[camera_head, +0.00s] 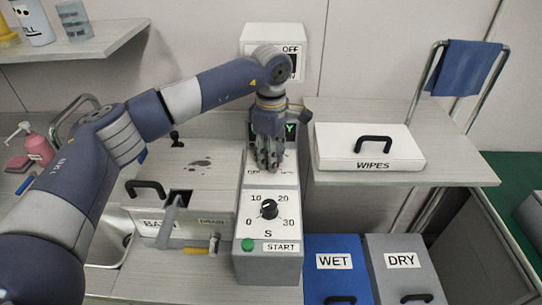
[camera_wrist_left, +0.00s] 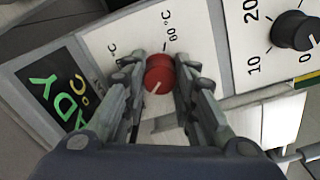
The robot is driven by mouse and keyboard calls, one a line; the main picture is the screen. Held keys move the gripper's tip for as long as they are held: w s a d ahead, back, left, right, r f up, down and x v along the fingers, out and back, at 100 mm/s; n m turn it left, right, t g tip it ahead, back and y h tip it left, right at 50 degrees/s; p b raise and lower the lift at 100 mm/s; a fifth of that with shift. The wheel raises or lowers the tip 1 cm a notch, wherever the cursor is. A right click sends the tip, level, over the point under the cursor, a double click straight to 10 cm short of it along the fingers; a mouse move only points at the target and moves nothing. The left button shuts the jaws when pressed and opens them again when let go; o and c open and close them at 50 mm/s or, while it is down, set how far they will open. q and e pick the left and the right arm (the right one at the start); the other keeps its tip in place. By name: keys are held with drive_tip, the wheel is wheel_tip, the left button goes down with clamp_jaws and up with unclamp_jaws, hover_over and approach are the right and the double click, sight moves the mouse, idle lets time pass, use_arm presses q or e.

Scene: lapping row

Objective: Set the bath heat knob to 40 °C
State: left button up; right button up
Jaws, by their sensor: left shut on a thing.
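The bath heat knob (camera_wrist_left: 159,76) is red with a pale pointer line and sits on a white panel marked in °C in the left wrist view. One mark (camera_wrist_left: 170,30) reads about 60 or 80 °C; the others are partly hidden by my fingers. The pointer's exact reading cannot be told. My left gripper (camera_head: 268,163) reaches down over the upper part of the control box (camera_head: 270,265) and hides the knob in the head view. In the left wrist view its fingers (camera_wrist_left: 158,62) are closed on the knob's two sides. My right gripper is not in view.
A black dial (camera_head: 269,209) marked 0 to 30 S and a green START button (camera_head: 248,244) sit nearer on the same box. A lit green display (camera_wrist_left: 62,95) lies beyond the knob. The lidded bath (camera_head: 150,228) is left, the WIPES box (camera_head: 350,155) right, WET and DRY bins front right.

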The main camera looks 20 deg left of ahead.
use_arm(q)
drive_tip(key=o, duration=1.1)
wheel_tip(320, 180, up, 12)
drive_tip(key=shift+r, duration=0.1)
